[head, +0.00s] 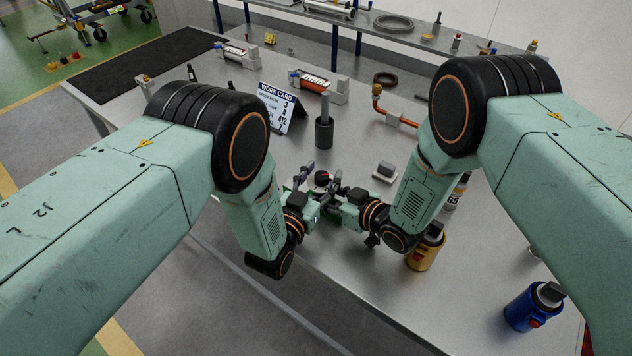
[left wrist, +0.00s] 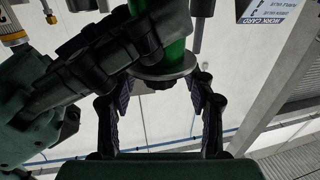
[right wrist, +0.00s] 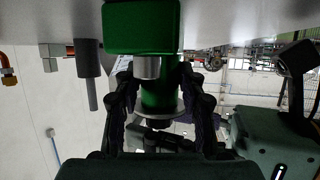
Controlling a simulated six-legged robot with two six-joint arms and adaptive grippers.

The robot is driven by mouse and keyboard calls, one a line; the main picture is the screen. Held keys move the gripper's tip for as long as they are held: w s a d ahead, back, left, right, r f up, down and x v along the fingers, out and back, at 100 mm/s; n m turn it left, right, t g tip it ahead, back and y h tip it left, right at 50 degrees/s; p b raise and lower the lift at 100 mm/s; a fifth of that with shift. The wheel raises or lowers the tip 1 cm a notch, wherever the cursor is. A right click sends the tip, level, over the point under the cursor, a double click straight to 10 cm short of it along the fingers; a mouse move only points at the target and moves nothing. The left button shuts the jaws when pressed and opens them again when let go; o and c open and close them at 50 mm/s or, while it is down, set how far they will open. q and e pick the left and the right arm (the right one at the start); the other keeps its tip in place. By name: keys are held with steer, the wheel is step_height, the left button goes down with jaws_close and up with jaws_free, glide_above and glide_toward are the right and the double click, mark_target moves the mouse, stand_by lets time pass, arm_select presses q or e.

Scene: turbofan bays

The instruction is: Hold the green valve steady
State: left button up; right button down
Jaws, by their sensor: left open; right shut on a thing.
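The green valve shows in the left wrist view (left wrist: 174,48) as a green body with a grey round flange, and in the right wrist view (right wrist: 160,88) with a green block on it. In the head view my grippers hide most of it. My right gripper (head: 336,188) is shut on the valve; its fingers (right wrist: 162,98) lie on both sides of the green body. My left gripper (head: 302,176) is open close by, its fingers (left wrist: 160,88) apart on either side below the flange. The dark fingers of my right gripper cross the left wrist view in front of the valve.
A grey block (head: 386,170), a black cup with a grey rod (head: 324,130) and a work card (head: 274,108) stand near. A yellow canister (head: 424,252) and blue canister (head: 530,306) are at right. A bottle (head: 456,192) stands behind my right forearm.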

arm_select(q)
steer(key=v, duration=1.2)
steer(key=shift+a, duration=0.1)
steer(key=w+a+r+m+g+h, duration=0.25)
steer(key=w+a+m+h, duration=0.25)
steer(key=w+a+h, duration=0.3)
steer(key=w+d+f+m+g, duration=0.1)
steer(key=d+g, duration=0.1)
steer(key=d, duration=0.2)
steer(key=w+d+m+g+h, duration=0.1)
steer(key=d+g, duration=0.2)
steer(key=d, duration=0.2)
steer(key=w+d+f+m+g, duration=0.1)
steer(key=d+m+g, duration=0.1)
steer(key=d, duration=0.2)
steer(key=shift+w+d+f+g, duration=0.2)
steer(key=shift+d+f+g, duration=0.1)
steer(key=shift+g, duration=0.05)
steer(key=shift+c, duration=0.2)
